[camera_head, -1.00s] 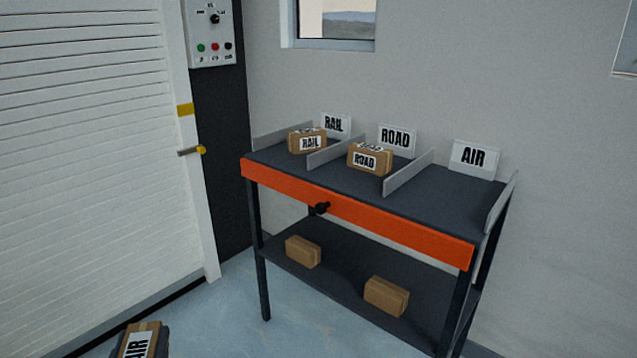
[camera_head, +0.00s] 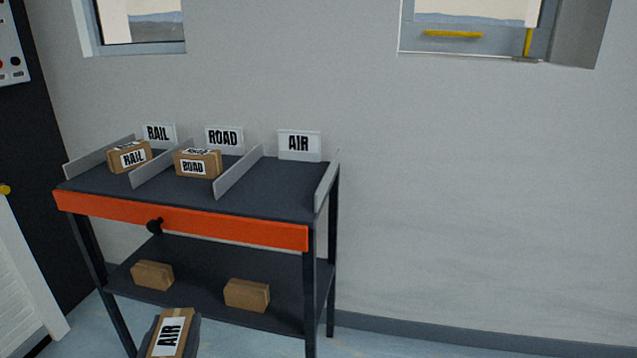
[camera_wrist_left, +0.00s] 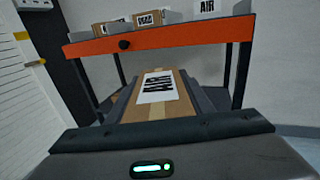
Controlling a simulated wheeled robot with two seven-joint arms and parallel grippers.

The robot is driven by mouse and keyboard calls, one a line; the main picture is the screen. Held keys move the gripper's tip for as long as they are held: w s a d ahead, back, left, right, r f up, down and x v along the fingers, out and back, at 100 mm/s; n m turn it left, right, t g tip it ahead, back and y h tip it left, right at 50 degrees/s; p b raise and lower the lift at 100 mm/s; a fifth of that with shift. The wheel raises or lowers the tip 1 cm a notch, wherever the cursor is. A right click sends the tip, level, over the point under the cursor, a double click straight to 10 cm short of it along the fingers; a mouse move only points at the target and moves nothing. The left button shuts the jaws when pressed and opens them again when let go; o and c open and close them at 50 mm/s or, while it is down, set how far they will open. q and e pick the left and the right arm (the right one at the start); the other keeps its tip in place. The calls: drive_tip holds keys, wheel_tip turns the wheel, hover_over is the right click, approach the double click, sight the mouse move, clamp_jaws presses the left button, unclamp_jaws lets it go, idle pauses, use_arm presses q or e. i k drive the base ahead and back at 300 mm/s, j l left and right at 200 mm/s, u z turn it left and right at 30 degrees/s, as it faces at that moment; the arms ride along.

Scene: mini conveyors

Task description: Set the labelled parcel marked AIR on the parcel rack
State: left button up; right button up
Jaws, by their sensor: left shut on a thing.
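The parcel marked AIR (camera_head: 168,336) is a brown box with a white label, low at the bottom of the head view. My left gripper (camera_head: 174,325) is shut on it; the parcel also shows between the jaws in the left wrist view (camera_wrist_left: 158,90). The parcel rack (camera_head: 180,217) stands beyond it, with a dark top, an orange front edge and a lower shelf. Its right-hand bay, under the AIR sign (camera_head: 299,144), is empty. The held parcel is in front of the rack and below its top. My right gripper is not in view.
A RAIL parcel (camera_head: 129,158) and a ROAD parcel (camera_head: 197,163) sit in the left and middle bays. Grey dividers (camera_head: 238,172) part the bays. Two plain boxes, left (camera_head: 152,275) and right (camera_head: 246,295), lie on the lower shelf. Floor right of the rack is clear.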

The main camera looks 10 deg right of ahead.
sight(284, 182)
drive_tip(key=i+j, duration=0.2)
drive_tip(key=j, duration=0.15)
drive_tip(key=i+j, duration=0.2)
drive_tip(key=j, duration=0.15)
drive_tip(key=i+j, duration=0.2)
drive_tip(key=j, duration=0.15)
drive_tip(key=z, duration=0.05)
